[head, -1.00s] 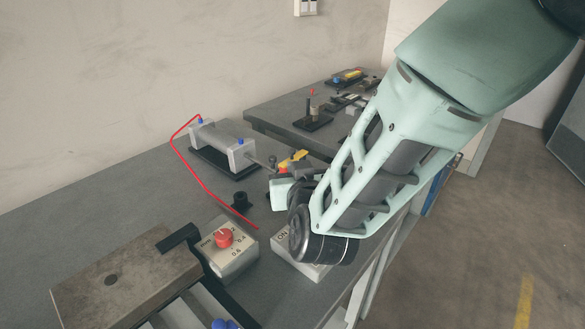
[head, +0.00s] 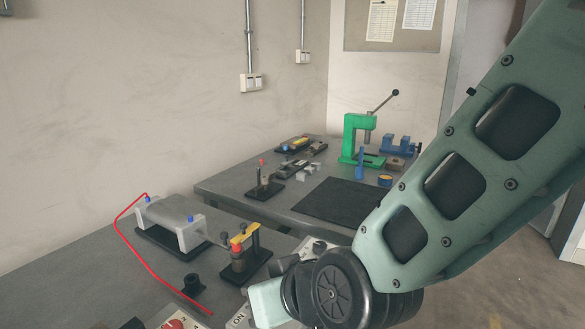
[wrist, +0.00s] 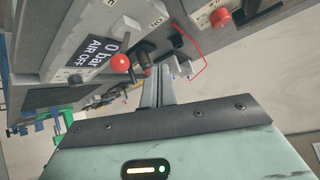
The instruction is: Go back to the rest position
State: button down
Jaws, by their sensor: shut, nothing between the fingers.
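My gripper (wrist: 158,88) shows in the wrist view with its two grey fingers together and nothing between them. In the head view its pale green body (head: 268,302) is low in the middle, over the near bench, and its fingertips are hidden. In the wrist view a grey box (wrist: 75,38) with a "0 bar AIR OFF" label and a red knob (wrist: 121,62) is close to the left of the fingers. I cannot tell whether they touch. My arm crosses the right side of the head view.
A grey cylinder unit (head: 160,218) with a red hose (head: 137,262) lies on the near bench (head: 70,285), beside a black fixture (head: 243,262) with a yellow lever. The far bench (head: 225,183) holds a green press (head: 350,140) and a black mat (head: 335,205). Open floor is at right.

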jog(key=s+d+g+h, duration=0.3)
jog(key=s+d, duration=0.3)
jog(key=d, duration=0.3)
jog(key=s+d+r+n+g+h+p, duration=0.1)
jog(key=s+d+g+h, duration=0.2)
jog(key=s+d, duration=0.4)
jog(key=d+g, duration=0.1)
jog(key=d, duration=0.1)
jog(key=shift+d, duration=0.4)
jog(key=shift+s+r, duration=0.1)
